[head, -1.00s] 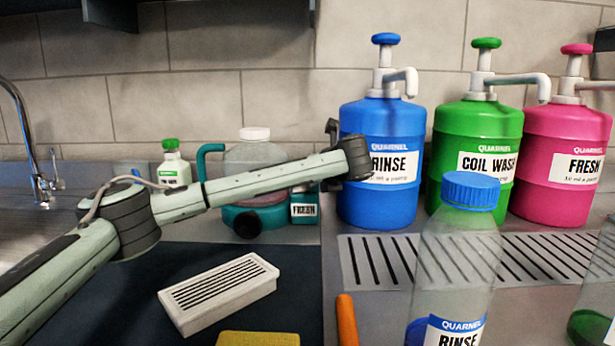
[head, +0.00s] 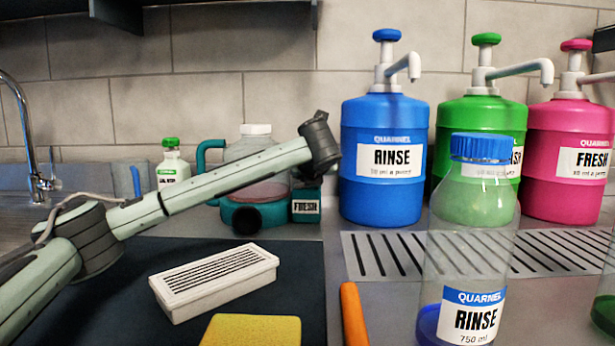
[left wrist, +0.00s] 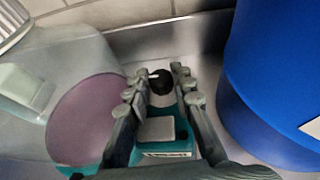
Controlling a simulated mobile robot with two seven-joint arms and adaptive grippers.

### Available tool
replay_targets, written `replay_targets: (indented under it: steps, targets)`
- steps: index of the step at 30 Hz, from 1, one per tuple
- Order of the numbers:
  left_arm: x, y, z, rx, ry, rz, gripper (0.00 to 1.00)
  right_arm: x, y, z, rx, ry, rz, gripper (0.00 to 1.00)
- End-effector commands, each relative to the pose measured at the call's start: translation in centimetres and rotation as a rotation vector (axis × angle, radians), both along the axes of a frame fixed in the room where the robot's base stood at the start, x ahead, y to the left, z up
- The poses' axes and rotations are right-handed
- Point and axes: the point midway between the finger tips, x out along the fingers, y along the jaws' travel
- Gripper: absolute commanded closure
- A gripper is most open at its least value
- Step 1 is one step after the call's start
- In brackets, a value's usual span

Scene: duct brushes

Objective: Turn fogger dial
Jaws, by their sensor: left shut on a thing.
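The fogger has a teal base (head: 240,214), a clear tank with pinkish liquid, a white cap (head: 256,129) and a teal box labelled FRESH (head: 305,206) at its right. In the left wrist view its teal box (left wrist: 182,108) carries a grey pad and a round black dial with a white mark (left wrist: 161,83). My left gripper (left wrist: 159,85) has its fingers on both sides of the dial and is shut on it. In the head view my left arm crosses in front of the fogger; the fingers and dial are hidden there. My right gripper is not in view.
A blue RINSE pump jug (head: 383,200) stands close right of the fogger, with green (head: 475,115) and pink (head: 566,190) jugs beyond. A clear RINSE bottle (head: 470,245) stands in front. A white slotted block (head: 214,283) and yellow sponge (head: 252,330) lie on the dark mat.

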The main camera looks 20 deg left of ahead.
Motion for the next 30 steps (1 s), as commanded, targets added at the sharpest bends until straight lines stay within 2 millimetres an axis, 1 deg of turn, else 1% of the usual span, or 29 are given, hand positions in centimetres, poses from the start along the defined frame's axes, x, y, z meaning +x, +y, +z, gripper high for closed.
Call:
replay_targets:
  steps: [4, 5, 6, 15, 19, 23, 30]
  targets:
    - [0.0, 0.0, 0.0, 0.000, 0.001, 0.000, 1.00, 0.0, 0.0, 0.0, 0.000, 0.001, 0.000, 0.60]
    - [0.0, 0.0, 0.0, 0.000, 0.001, 0.000, 0.73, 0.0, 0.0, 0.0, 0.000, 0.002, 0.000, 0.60]
    - [0.0, 0.0, 0.0, 0.000, 0.001, 0.001, 0.69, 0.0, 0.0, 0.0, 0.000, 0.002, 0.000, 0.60]
    - [-0.1, -0.1, 0.0, -0.001, 0.001, 0.001, 0.68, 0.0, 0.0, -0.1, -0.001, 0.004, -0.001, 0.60]
    - [-0.9, -0.5, 0.4, -0.001, -0.001, -0.001, 0.68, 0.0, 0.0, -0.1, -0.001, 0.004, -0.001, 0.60]
    - [-2.8, -1.3, 1.3, -0.002, -0.002, -0.002, 0.68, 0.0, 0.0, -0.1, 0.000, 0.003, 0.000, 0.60]
    - [-7.2, -3.1, 3.3, -0.001, -0.001, -0.003, 0.68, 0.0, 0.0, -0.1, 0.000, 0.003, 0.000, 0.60]
